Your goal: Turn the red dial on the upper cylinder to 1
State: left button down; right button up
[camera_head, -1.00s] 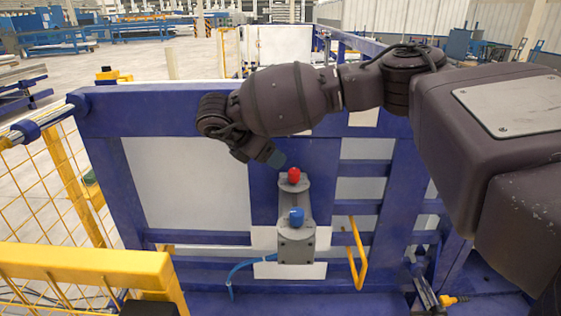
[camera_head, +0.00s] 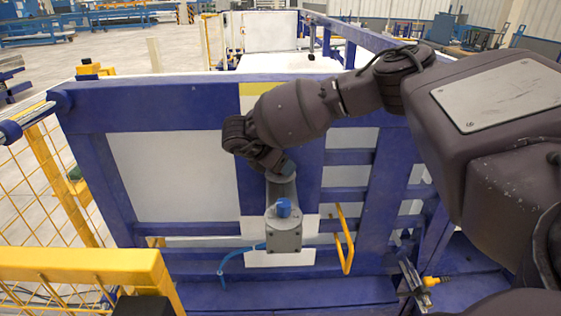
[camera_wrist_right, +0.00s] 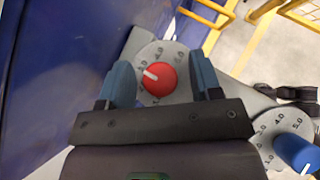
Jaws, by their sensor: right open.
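The upper cylinder (camera_head: 281,188) is a grey part on the blue frame, partly hidden by my right gripper (camera_head: 284,167). Its red dial (camera_wrist_right: 157,80) is hidden in the head view. In the right wrist view the dial sits between the two blue fingers of my right gripper (camera_wrist_right: 160,68), which are open with a gap on both sides. Numbers ring the dial, but the exact reading is too small to tell. My left gripper is not in view.
A blue dial (camera_head: 284,208) on a grey housing (camera_head: 284,237) sits just below; it also shows at lower right in the right wrist view (camera_wrist_right: 297,152). A yellow handle (camera_head: 346,242) stands to the right. A yellow rail (camera_head: 80,262) lies at the lower left.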

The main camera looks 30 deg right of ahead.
jog(key=c, duration=0.9)
jog(key=shift+c, duration=0.2)
jog(key=shift+f, duration=0.1)
